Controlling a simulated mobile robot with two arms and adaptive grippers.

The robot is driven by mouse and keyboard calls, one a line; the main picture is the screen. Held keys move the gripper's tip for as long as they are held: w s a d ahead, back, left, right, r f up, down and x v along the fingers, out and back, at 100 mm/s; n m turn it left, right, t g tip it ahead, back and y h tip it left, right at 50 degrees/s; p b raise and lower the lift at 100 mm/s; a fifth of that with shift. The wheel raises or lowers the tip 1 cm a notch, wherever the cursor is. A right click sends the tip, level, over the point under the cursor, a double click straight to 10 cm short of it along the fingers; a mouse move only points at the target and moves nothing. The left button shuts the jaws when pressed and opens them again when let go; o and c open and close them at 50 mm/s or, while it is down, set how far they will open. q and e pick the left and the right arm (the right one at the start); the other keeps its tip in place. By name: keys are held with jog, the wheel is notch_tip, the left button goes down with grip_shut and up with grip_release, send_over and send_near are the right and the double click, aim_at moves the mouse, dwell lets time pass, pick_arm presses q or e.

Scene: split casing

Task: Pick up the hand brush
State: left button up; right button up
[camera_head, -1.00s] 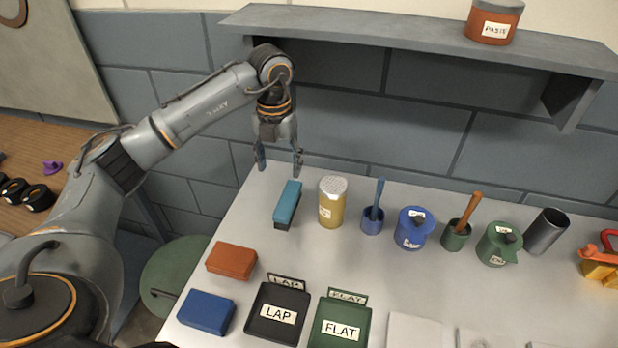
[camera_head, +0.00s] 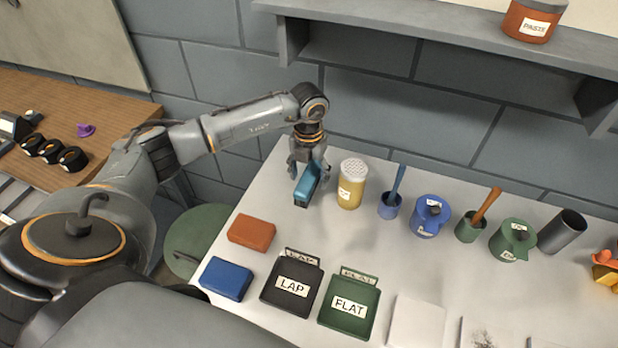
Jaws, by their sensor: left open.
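The hand brush, a teal block with a dark underside (camera_head: 306,188), is at the back left of the light table, left of the yellow shaker can. My left gripper (camera_head: 309,172) is open and reaches down at the brush from above, with one finger on each side of its far part. I cannot tell whether the fingers touch it. The brush appears to rest on the table. My right gripper is not in view.
The yellow can (camera_head: 351,184) stands close to the right of the gripper. Farther right are a blue cup (camera_head: 389,208) and several pots. An orange block (camera_head: 251,232), a blue block (camera_head: 226,279) and a black LAP tray (camera_head: 270,295) lie in front. A shelf (camera_head: 450,40) overhangs behind.

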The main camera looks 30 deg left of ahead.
pick_arm(q)
jog(key=shift+w+f, duration=0.1)
jog(key=shift+f, duration=1.15)
jog(key=c, duration=1.3)
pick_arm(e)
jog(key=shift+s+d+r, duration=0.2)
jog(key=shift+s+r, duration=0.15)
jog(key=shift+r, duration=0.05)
pick_arm(q)
jog(key=shift+r, duration=0.2)
jog(key=shift+c, duration=0.2)
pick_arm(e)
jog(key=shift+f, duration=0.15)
pick_arm(q)
jog(key=shift+r+b, duration=0.25)
jog(key=shift+b, duration=0.05)
notch_tip(320, 180, up, 3)
jog(key=shift+d+f+b, duration=0.1)
jog(key=shift+f+b, duration=0.1)
jog(key=shift+b, duration=0.55)
jog(key=s+d+r+b, duration=0.4)
jog(key=s+d+r, duration=0.4)
jog(key=s, duration=0.3)
jog(key=shift+d+r, duration=0.4)
jog(key=shift+r, duration=0.45)
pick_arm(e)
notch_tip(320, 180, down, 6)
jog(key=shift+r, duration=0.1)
